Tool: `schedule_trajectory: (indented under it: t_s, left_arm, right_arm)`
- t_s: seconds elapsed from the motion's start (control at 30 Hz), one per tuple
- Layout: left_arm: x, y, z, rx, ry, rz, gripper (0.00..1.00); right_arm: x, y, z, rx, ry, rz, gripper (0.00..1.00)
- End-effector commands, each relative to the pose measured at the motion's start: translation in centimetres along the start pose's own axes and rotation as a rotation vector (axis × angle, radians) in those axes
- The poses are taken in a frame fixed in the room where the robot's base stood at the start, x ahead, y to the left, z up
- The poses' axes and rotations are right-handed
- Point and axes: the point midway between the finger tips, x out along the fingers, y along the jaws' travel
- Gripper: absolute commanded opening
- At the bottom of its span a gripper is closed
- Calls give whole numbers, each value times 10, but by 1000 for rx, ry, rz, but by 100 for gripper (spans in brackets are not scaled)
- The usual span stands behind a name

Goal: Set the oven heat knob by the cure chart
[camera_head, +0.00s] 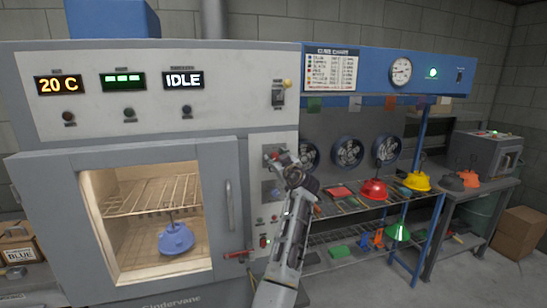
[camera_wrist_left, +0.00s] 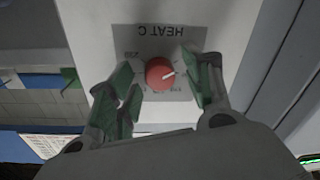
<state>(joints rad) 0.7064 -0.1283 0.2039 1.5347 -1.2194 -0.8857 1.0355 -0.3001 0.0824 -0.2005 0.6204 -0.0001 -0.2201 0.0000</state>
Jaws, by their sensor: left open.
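The red heat knob (camera_wrist_left: 160,73) sits on a grey plate marked HEAT C (camera_wrist_left: 158,38), which appears upside down in the left wrist view. Its white pointer line points right and slightly up in that view. My left gripper (camera_wrist_left: 163,82) is open, with one green-padded finger on each side of the knob and gaps visible. In the head view my left gripper (camera_head: 283,163) is at the oven's side panel and partly covers the knob. The cure chart (camera_head: 331,69) hangs at upper middle, its rows too small to read. My right gripper is not in view.
The oven (camera_head: 232,100) shows 20 C (camera_head: 59,85), green bars and IDLE (camera_head: 184,81). A blue hood (camera_head: 176,238) is inside, behind the door window. A lever switch (camera_head: 278,94) is above the knob. Red (camera_head: 374,190) and yellow hoods (camera_head: 417,181) are at the rack on the right.

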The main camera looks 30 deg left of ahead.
Motion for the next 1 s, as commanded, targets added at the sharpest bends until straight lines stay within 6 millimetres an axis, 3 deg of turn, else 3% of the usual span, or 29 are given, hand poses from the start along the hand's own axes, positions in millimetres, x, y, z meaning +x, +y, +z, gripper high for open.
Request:
schedule_trajectory:
  t_s: [0.5, 0.83, 1.0]
  left_arm:
    - [-2, 2, 1, 0, -1, -1, 50]
    - [-1, 1, 1, 0, 0, -1, 7]
    - [-1, 1, 1, 3, 0, -1, 4]
  right_arm:
    - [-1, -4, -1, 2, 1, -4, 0]
    - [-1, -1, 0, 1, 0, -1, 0]
    - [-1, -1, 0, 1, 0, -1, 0]
